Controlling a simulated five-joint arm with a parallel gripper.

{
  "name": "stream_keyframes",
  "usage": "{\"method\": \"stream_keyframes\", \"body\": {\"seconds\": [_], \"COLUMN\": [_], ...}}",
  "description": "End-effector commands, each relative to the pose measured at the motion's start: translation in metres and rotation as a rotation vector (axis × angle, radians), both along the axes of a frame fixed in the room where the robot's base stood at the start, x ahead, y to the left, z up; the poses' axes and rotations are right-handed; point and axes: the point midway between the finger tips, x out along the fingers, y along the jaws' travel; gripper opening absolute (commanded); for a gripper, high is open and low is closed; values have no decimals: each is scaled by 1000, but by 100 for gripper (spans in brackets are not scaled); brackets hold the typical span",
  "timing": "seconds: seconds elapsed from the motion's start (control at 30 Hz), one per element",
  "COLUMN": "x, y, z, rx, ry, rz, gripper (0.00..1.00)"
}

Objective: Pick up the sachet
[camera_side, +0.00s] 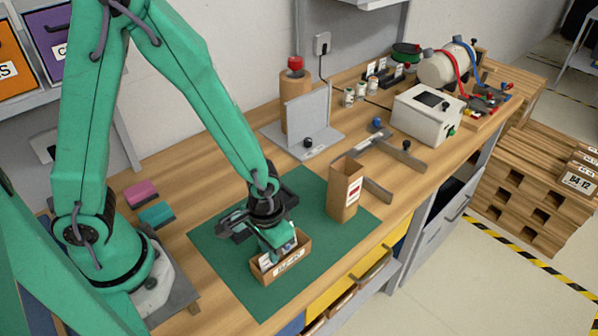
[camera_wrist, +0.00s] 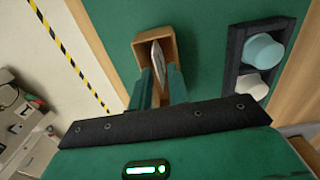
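A small open cardboard box (camera_side: 262,276) with a white label stands on the green mat; it also shows in the wrist view (camera_wrist: 167,38). A thin pale sachet (camera_wrist: 157,53) stands on edge inside it, its lower part hidden. My gripper (camera_side: 281,250) reaches down into the box. In the wrist view my gripper's two green fingers (camera_wrist: 161,78) are apart, one on each side of the sachet, with a visible gap between them. White pieces show by the fingers in the side view, partly hidden.
A black tray (camera_wrist: 232,66) holding a blue-green round item (camera_wrist: 263,52) and a white one (camera_wrist: 250,86) lies beside the box. A tall cardboard box (camera_side: 343,193) stands behind on the mat (camera_side: 240,270). Grey metal brackets (camera_side: 375,190) lie farther back. The mat's front corner is clear.

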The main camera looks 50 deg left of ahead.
Motion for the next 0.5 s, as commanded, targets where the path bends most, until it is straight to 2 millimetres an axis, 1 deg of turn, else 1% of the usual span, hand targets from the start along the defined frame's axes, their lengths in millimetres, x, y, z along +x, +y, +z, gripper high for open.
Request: {"method": "stream_keyframes", "body": {"seconds": [0.03, 0.23, 0.5], "x": [-1, -1, -1], "y": [0, 0, 0], "z": [-6, -22, -30], "rx": [2, 2, 0], "ry": [4, 3, 1], "rz": [0, 0, 0], "gripper": [17, 17, 17]}}
